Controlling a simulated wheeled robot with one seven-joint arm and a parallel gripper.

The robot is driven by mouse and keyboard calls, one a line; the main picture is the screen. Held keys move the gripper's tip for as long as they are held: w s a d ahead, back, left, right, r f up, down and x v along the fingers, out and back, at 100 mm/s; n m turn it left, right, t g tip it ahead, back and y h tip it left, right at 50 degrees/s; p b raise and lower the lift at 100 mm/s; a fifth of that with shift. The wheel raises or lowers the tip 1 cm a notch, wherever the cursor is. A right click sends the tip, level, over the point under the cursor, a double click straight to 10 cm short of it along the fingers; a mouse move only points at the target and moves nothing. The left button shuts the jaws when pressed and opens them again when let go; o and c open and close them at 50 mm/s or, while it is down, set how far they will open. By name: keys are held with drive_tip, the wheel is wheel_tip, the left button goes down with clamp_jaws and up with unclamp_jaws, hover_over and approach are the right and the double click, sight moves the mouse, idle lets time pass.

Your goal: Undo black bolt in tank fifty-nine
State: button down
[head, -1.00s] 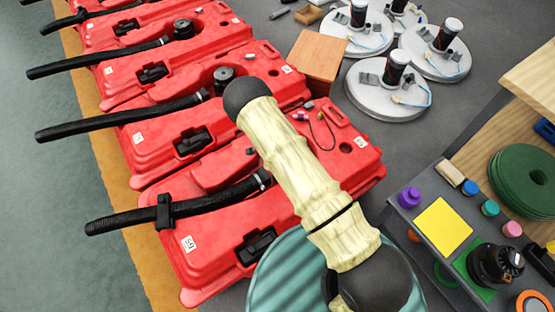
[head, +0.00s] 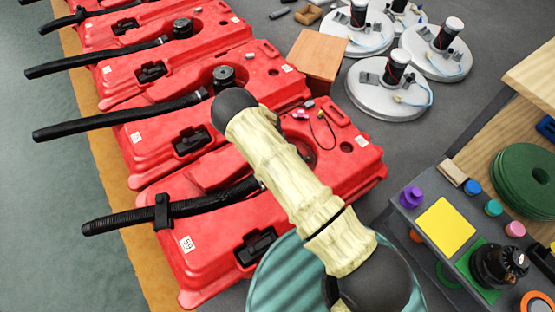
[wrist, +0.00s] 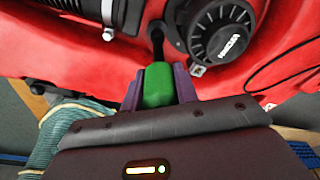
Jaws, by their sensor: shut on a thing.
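Tank fifty-nine (head: 285,205) is the nearest red tank in the head view, with a "59" label, a ribbed black hose (head: 120,218) and a black latch (head: 257,246). My pale-sleeved arm crosses over it and hides part of its top; my gripper is hidden there. In the wrist view, my gripper (wrist: 158,88) has purple fingers shut on a green handle (wrist: 157,84). A thin black shaft (wrist: 156,42) runs from the handle to the red surface (wrist: 60,62), beside a round black ribbed cap (wrist: 221,31). I cannot tell the bolt's head from the shaft.
More red tanks (head: 165,105) with hoses line up behind. White round units (head: 385,92) and a wooden box (head: 316,55) stand at the back. A grey bench (head: 425,207) with a yellow pad and coloured knobs is at right. A thin cable lies on the tank in the wrist view.

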drive_tip(key=shift+f+b, duration=0.6)
drive_tip(key=shift+f, duration=0.3)
idle(1.0)
idle(0.4)
drive_tip(key=shift+r+n+p, duration=0.15)
drive_tip(key=shift+n+p, duration=0.2)
drive_tip(key=shift+n, duration=0.65)
drive_tip(key=n+t+p, duration=0.1)
drive_tip(key=n, duration=0.7)
drive_tip(key=shift+w+t+p, duration=0.1)
drive_tip(key=shift+t+p, duration=0.2)
drive_tip(key=n, duration=0.3)
drive_tip(key=shift+p, duration=0.35)
drive_tip(key=shift+m, duration=0.8)
